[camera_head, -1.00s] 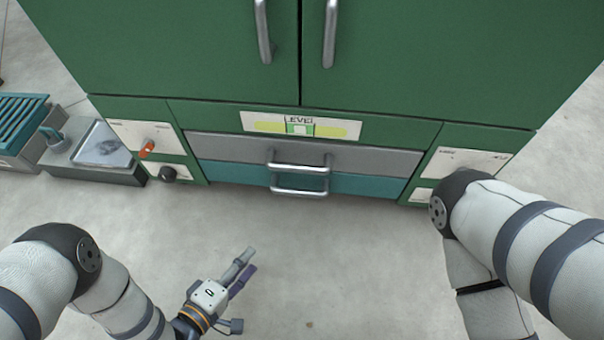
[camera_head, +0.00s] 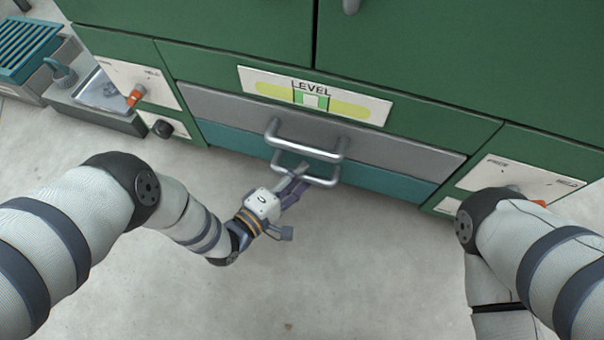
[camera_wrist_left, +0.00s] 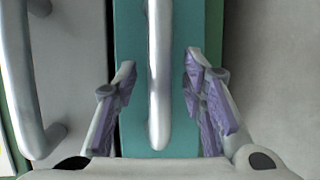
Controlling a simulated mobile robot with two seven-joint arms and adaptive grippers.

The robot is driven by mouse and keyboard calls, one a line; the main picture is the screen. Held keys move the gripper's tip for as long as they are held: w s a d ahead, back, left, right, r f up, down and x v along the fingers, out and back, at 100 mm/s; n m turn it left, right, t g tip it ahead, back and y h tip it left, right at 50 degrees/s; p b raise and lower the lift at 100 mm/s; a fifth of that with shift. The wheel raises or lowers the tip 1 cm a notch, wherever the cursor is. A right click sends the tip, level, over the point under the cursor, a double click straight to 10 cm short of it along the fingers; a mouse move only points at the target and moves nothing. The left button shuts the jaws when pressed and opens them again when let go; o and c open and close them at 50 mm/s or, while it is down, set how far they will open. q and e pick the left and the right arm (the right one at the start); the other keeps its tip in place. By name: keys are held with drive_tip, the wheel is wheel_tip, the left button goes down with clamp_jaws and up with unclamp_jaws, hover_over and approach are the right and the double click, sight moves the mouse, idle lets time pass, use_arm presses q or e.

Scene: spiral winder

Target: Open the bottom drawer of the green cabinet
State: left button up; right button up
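The green cabinet (camera_head: 215,35) fills the top of the head view. Its bottom drawer (camera_head: 385,182) is a teal front below a grey one and appears closed. The bottom drawer's silver handle (camera_head: 320,181) is partly covered by my left gripper (camera_head: 296,178). In the left wrist view the handle (camera_wrist_left: 159,85) runs between the two spread fingers of my left gripper (camera_wrist_left: 160,64), with a gap on both sides. The teal front (camera_wrist_left: 130,30) lies behind it. My left gripper is open. My right arm shows at the right, but its gripper is out of view.
The grey drawer (camera_head: 400,154) with its own handle (camera_head: 295,143) sits just above. A LEVEL plate (camera_head: 275,88) is over it. Orange (camera_head: 136,97) and black (camera_head: 162,129) knobs flank the drawers at left. A grey unit (camera_head: 115,117) stands at far left. The floor in front (camera_head: 370,270) is clear.

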use_arm(q)
drive_tip(key=shift+w+d+f, duration=0.1)
drive_tip(key=shift+w+d, duration=0.3)
drive_tip(key=shift+w, duration=0.1)
clamp_jaws()
use_arm(e)
drive_tip(key=shift+f, duration=0.2)
use_arm(q)
drive_tip(key=shift+s, duration=0.1)
